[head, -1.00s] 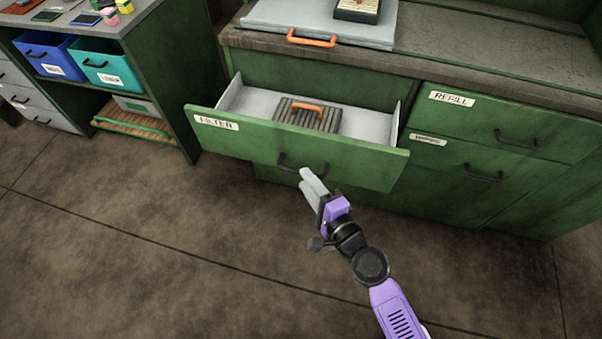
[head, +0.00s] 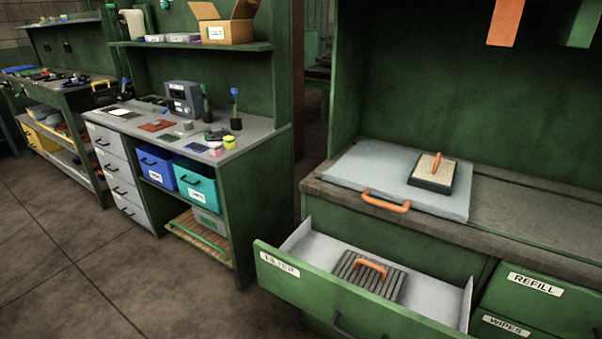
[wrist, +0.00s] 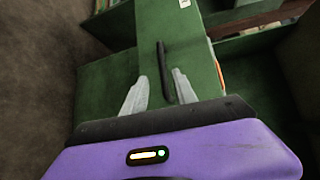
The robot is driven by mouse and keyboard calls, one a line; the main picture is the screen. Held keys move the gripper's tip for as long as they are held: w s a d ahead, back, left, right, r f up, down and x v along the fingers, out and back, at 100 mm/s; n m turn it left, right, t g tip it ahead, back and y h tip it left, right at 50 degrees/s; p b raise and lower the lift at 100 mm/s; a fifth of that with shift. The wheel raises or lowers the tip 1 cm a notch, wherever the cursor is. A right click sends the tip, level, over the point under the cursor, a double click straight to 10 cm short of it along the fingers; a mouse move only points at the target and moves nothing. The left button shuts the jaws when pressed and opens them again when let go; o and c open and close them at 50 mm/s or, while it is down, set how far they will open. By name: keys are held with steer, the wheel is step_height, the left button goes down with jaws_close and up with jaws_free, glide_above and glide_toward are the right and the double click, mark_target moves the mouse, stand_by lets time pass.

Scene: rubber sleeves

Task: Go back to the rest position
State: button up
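My gripper (wrist: 157,92) shows in the wrist view, with its two pale fingers apart and nothing between them. It faces the dark handle (wrist: 163,70) of a green drawer front; whether the fingers touch it I cannot tell, but a gap seems to show. The FILTER drawer (head: 300,292) stands pulled open in the head view. A dark ribbed filter block (head: 392,287) with an orange handle lies inside it. My arm and gripper are out of the head view now.
A grey panel (head: 340,175) with an orange handle lies on the worktop, bearing a tan filter block (head: 432,170). The REFILL drawer (head: 535,290) is closed at the right. A workbench with blue (head: 157,165) and teal bins (head: 197,185) stands left. Floor at the left is clear.

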steer(key=s+d+r+n+h+p, duration=0.2)
steer(key=s+n, duration=0.2)
steer(key=s, duration=0.6)
steer(key=s+d+r+n+g+p, duration=0.1)
steer(key=s+r+n+p, duration=0.2)
steer(key=s+r+n, duration=1)
steer(key=s+r, duration=0.3)
steer(key=s, duration=0.2)
steer(key=shift+s+d+r+h+p, duration=0.25)
steer(key=shift+d+r+h+p, duration=0.05)
steer(key=shift+d+r+p, duration=0.05)
